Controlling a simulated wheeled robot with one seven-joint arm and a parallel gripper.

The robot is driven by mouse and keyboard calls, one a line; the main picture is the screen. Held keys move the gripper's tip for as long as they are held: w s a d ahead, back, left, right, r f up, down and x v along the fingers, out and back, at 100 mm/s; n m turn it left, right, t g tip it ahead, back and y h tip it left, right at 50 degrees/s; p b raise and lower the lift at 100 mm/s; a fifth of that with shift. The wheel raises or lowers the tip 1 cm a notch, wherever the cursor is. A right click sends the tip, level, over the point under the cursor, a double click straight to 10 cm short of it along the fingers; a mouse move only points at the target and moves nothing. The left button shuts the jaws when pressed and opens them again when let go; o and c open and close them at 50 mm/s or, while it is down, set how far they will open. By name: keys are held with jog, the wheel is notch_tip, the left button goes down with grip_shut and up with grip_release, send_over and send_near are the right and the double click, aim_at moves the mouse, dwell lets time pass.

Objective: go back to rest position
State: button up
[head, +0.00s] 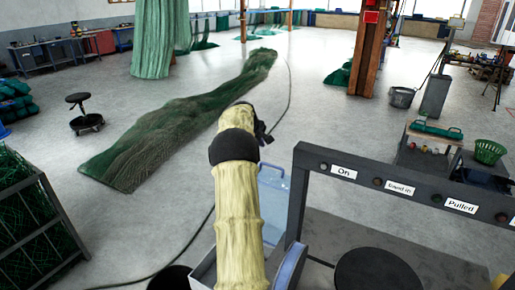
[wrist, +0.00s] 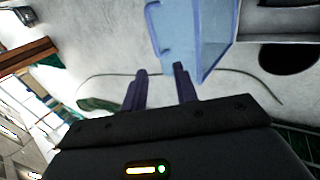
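My gripper (wrist: 160,72) shows in the wrist view with its two dark fingers apart and nothing between them. In the head view my arm, in a pale yellow sleeve, reaches up the middle of the picture and hides the gripper's fingers. A translucent blue bin (wrist: 178,32) lies beyond the fingertips in the wrist view. In the head view the blue bin (head: 272,190) stands just right of my arm, partly hidden by it.
A dark frame with labelled buttons (head: 400,180) stands close on the right. A long green net (head: 180,125) lies on the floor ahead. A net-filled cage (head: 30,230) is at left, a stool (head: 84,110) behind it. A cart (head: 430,150) with a green basket (head: 489,151) is at right.

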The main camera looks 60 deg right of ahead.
jog(key=shift+a+r, duration=0.35)
jog(key=shift+r, duration=0.3)
jog(key=w+a+f+t+y, duration=0.1)
jog(key=w+a+y, duration=0.15)
jog(key=a, duration=1.35)
jog(key=w+a+f+t+y, duration=0.1)
jog(key=w+a, duration=0.3)
jog(key=a, duration=1.2)
jog(key=s+a+f, duration=0.1)
jog(key=s+a, duration=0.5)
jog(key=a, duration=0.2)
jog(key=s+a+f+y, duration=0.1)
jog(key=s+a+f, duration=0.1)
jog(key=s+a, duration=0.4)
jog(key=s+a+f+m+y, duration=0.1)
jog(key=s+a, duration=0.5)
jog(key=a, duration=0.6)
jog(key=shift+a+f, duration=0.25)
jog(key=shift+f, duration=0.1)
jog(key=shift+w+y, duration=0.1)
jog(key=shift+y, duration=0.15)
